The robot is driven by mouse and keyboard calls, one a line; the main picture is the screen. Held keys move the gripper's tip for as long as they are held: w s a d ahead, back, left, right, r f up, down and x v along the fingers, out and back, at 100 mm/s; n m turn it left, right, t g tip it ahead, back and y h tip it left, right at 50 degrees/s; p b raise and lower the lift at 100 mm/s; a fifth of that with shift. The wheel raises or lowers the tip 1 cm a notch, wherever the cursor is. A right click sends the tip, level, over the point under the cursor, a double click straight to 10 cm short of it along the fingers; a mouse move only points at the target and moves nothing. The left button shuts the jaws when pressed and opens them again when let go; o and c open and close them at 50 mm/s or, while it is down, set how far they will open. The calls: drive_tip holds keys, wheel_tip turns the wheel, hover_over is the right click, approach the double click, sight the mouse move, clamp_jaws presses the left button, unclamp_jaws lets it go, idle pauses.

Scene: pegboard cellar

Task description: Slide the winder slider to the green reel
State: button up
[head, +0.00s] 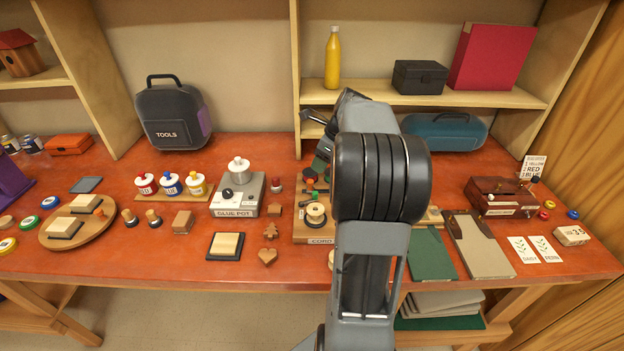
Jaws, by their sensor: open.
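The winder is a wooden base lettered "CORD" (321,240) in the middle of the table, its right part hidden behind my arm. A cream reel (316,212) stands at its front left. Small dark, red and green pieces (310,179) sit behind that reel, too small to tell the green reel or the slider apart for certain. My gripper (322,164) is over the back of the winder, partly hidden by my own wrist and arm. It is open, and I see nothing held in it. I cannot tell whether it touches the slider.
A glue pot stand (238,196) is close on the winder's left, with small wooden shapes (270,231) between. A green folder (430,254) and a clipboard (478,245) lie to the right. A shelf upright (296,80) and a blue case (444,131) stand behind.

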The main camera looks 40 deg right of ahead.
sight(310, 181)
drive_tip(key=x, duration=0.8)
drive_tip(key=shift+f, duration=0.2)
drive_tip(key=shift+c, duration=0.4)
clamp_jaws()
